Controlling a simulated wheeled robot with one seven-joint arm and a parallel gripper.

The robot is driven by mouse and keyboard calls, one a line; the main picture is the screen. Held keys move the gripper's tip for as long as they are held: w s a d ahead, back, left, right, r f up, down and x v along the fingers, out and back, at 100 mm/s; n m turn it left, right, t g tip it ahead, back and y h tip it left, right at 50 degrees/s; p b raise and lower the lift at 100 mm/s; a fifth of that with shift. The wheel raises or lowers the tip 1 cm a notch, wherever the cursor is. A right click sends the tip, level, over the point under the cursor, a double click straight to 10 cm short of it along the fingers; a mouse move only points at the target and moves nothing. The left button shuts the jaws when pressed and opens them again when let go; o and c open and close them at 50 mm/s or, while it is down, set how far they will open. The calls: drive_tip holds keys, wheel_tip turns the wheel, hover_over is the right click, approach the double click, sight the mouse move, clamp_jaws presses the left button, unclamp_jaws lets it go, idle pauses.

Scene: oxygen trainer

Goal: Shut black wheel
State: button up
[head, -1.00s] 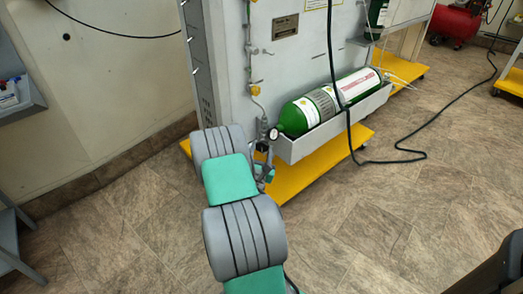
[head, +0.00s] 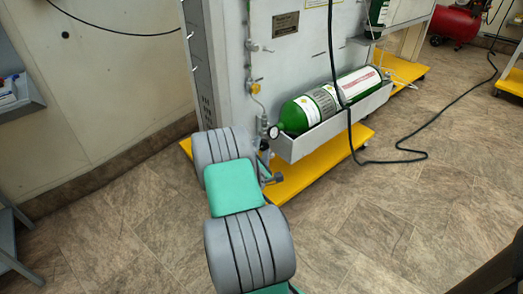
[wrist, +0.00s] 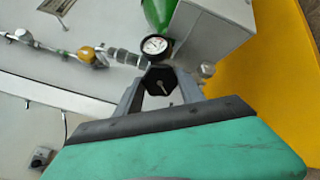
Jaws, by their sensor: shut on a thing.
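The black wheel (wrist: 159,82) is a small dark hand wheel with a pale mark on its face, just below a round gauge in the wrist view. My gripper (wrist: 160,92) is shut on it, with one grey finger on each side. In the head view, my arm hides the wheel and most of my gripper. The gauge (head: 274,132) sits at the near end of a green cylinder (head: 318,107); it also shows in the wrist view (wrist: 155,45).
The cylinder lies in a grey tray (head: 333,130) on the panel, above a yellow base (head: 310,174). A metal line with a yellow fitting (wrist: 88,54) runs beside the gauge. A black cable (head: 400,160) crosses the floor at right. A shelf (head: 18,97) stands at left.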

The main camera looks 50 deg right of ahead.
drive_tip(key=m+b, duration=0.1)
drive_tip(key=m, duration=0.2)
drive_tip(key=shift+m, duration=0.4)
drive_tip(key=m+b, duration=0.1)
drive_tip(key=m, duration=0.2)
drive_tip(key=shift+f+m+b, duration=0.1)
drive_tip(key=shift+m+b, duration=0.2)
drive_tip(key=shift+b, duration=0.1)
drive_tip(key=m+b, duration=0.2)
drive_tip(key=m, duration=0.1)
drive_tip(key=shift+m, duration=0.4)
drive_tip(key=m+b, duration=0.2)
drive_tip(key=m, duration=0.1)
drive_tip(key=shift+m, duration=0.3)
drive_tip(key=m+b, duration=0.1)
drive_tip(key=m, duration=0.1)
drive_tip(key=shift+m, duration=0.3)
drive_tip(key=m, duration=0.3)
drive_tip(key=shift+m, duration=0.3)
drive_tip(key=m, duration=0.6)
drive_tip(key=shift+m, duration=0.4)
